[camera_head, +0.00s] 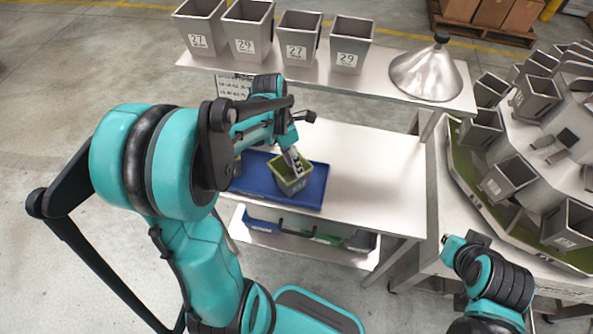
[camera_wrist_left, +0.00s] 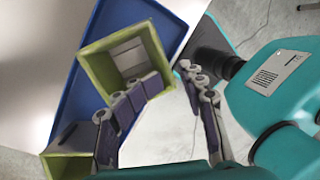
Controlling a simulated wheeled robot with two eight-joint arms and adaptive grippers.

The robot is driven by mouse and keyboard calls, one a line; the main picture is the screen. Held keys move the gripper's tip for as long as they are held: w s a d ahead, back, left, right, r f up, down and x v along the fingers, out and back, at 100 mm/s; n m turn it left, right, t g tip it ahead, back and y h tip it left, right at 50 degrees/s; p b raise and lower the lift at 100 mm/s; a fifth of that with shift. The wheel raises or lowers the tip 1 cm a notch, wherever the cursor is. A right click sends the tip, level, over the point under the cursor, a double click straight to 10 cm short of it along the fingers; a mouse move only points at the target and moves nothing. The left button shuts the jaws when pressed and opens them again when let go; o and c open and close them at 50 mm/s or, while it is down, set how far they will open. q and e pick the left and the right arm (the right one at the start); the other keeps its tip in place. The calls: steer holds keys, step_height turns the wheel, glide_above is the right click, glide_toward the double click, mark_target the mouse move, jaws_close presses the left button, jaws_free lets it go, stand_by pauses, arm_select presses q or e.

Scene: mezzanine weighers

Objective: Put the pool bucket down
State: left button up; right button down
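A green-rimmed bucket (camera_head: 286,183) with grey inside stands on a blue tray (camera_head: 310,199) on the table. It also shows in the left wrist view (camera_wrist_left: 99,71), upright on the tray. My left gripper (camera_head: 297,168) is at this bucket's rim. In the left wrist view my left gripper (camera_wrist_left: 171,75) has its two fingers apart, with a gap between the tips. One finger overlaps the bucket's near rim and the other is to the right, outside it. Contact with the wall is unclear. A second green-rimmed bucket (camera_wrist_left: 62,165) is partly cut off.
Several grey numbered buckets (camera_head: 247,28) and a metal cone (camera_head: 425,75) stand on the raised shelf (camera_head: 375,88). The white tabletop (camera_head: 370,165) right of the tray is clear. The round weigher (camera_head: 515,150) with metal buckets stands at right.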

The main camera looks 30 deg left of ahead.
arm_select(q)
steer(key=s+d+r+m+t+y, duration=0.1)
steer(key=s+d+r+m+t, duration=0.2)
steer(key=m, duration=1.1)
steer(key=s+d+r+m+t+y, duration=0.1)
steer(key=s+d+r+m+t, duration=0.2)
steer(key=m, duration=1.2)
step_height(320, 180, up, 3)
steer(key=shift+s+d+f+t+y, duration=0.15)
steer(key=shift+s+d+t+y, duration=0.25)
steer(key=shift+s+t, duration=0.45)
step_height(320, 180, down, 6)
steer(key=b, duration=0.5)
steer(key=shift+s+b, duration=0.1)
steer(key=shift+b, duration=0.25)
